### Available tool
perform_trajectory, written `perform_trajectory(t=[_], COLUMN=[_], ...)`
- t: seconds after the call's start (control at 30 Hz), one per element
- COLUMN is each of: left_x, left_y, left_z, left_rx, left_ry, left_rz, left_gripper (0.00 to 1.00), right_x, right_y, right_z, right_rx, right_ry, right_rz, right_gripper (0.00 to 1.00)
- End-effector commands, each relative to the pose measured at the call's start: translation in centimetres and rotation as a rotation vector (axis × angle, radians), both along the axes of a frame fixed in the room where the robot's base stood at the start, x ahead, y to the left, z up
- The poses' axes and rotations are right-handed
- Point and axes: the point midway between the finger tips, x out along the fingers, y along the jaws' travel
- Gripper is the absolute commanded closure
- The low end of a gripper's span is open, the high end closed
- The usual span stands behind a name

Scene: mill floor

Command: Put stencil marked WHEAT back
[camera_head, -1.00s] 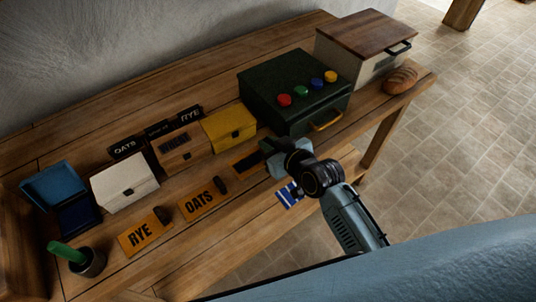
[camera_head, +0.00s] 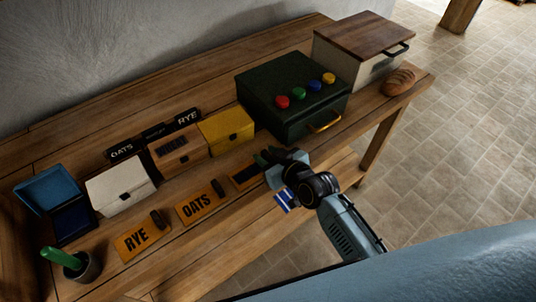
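Two orange stencil plates lie along the table's front edge, one marked RYE (camera_head: 142,242) and one marked OATS (camera_head: 200,204), each with a dark knob. A third orange plate (camera_head: 246,176) with a dark face lies to their right, beside my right gripper; no lettering on it is readable. I cannot read WHEAT anywhere. My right gripper (camera_head: 266,158) is at this plate's right end, in front of the dark green box. Its fingers are dark and small, and I cannot tell whether they are open or hold anything. My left gripper is not in view.
Black signs marked OATS (camera_head: 123,150) and RYE (camera_head: 188,118) stand behind a white box (camera_head: 120,187), a wooden box (camera_head: 178,155) and a yellow box (camera_head: 227,131). A green box (camera_head: 290,97) with coloured buttons, bread (camera_head: 398,81) and a cup (camera_head: 82,268) stand on the table.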

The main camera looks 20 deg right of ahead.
Motion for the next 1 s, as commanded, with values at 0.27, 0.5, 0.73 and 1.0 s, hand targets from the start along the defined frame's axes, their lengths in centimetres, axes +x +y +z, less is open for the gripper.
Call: perform_trajectory(t=[0.27,0.5,0.73,1.0], left_x=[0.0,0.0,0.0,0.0], left_y=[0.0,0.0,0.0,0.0], left_z=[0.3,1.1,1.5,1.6], left_rx=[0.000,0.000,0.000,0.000], left_ry=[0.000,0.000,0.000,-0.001], left_rz=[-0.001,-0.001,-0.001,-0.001], left_gripper=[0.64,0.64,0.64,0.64], right_x=[-0.7,-4.8,-8.7,-10.4], right_y=[-0.3,-1.7,-3.1,-3.8], right_z=[0.6,2.4,4.1,4.9], right_rx=[0.000,-0.002,-0.001,0.000], right_ry=[0.001,0.003,0.002,0.000], right_rz=[0.000,0.000,0.001,0.000], right_gripper=[0.64,0.64,0.64,0.64])
